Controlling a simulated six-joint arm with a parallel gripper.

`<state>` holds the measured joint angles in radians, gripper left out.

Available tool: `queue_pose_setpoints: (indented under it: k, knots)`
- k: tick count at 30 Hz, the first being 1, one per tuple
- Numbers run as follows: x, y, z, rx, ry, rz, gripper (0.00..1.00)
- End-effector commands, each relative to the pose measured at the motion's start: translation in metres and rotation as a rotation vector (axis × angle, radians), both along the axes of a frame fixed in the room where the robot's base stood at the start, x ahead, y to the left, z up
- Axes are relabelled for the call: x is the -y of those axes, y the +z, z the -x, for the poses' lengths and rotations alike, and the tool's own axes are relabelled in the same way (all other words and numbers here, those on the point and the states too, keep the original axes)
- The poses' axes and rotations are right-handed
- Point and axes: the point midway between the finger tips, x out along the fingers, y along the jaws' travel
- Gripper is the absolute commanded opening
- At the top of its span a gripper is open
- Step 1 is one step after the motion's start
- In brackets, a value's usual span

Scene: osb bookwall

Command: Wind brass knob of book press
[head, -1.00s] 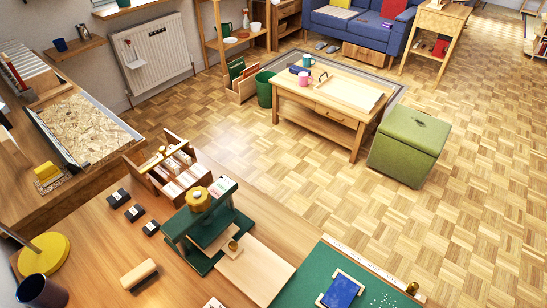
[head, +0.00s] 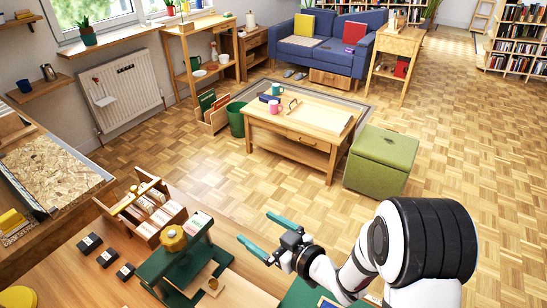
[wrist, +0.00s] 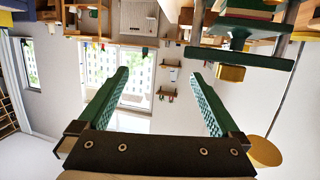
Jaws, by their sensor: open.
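The green book press (head: 158,263) stands on the wooden bench at the lower left of the head view. Its round brass knob (head: 172,238) sits on top of the crossbar. My gripper (head: 254,227) is to the right of the press, with its two green fingers apart and pointing left towards it. Nothing is between the fingers. The wrist view is upside down; there my gripper (wrist: 160,75) is open, and the knob (wrist: 231,73) shows beyond and right of the fingers, apart from them, on the press crossbar (wrist: 240,57).
A wooden card box (head: 140,212) stands just behind the press. Small dark blocks (head: 107,257) lie left of it. In the wrist view, a yellow lamp shade (wrist: 265,150) stands beyond the press.

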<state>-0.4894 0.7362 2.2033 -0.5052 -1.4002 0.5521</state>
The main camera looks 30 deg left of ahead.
Motion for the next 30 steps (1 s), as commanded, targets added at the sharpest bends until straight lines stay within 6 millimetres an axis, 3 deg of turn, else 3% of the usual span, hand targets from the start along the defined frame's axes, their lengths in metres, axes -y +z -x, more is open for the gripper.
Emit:
queue_pose_setpoints:
  k: [1,3,6,11,18,24,30]
  knots:
    - [-0.015,-0.008,0.030,-0.004,0.117,-0.067,0.99]
    - [-0.027,-0.009,0.068,-0.003,0.257,-0.163,0.99]
    - [-0.030,-0.009,0.097,-0.007,0.363,-0.241,0.99]
    - [-0.051,-0.007,0.108,-0.003,0.393,-0.261,0.99]
    - [-0.116,-0.007,0.118,-0.001,0.390,-0.262,0.99]
    - [-0.159,-0.007,0.124,0.000,0.388,-0.262,0.99]
    - [-0.181,-0.007,0.127,-0.002,0.385,-0.260,0.99]
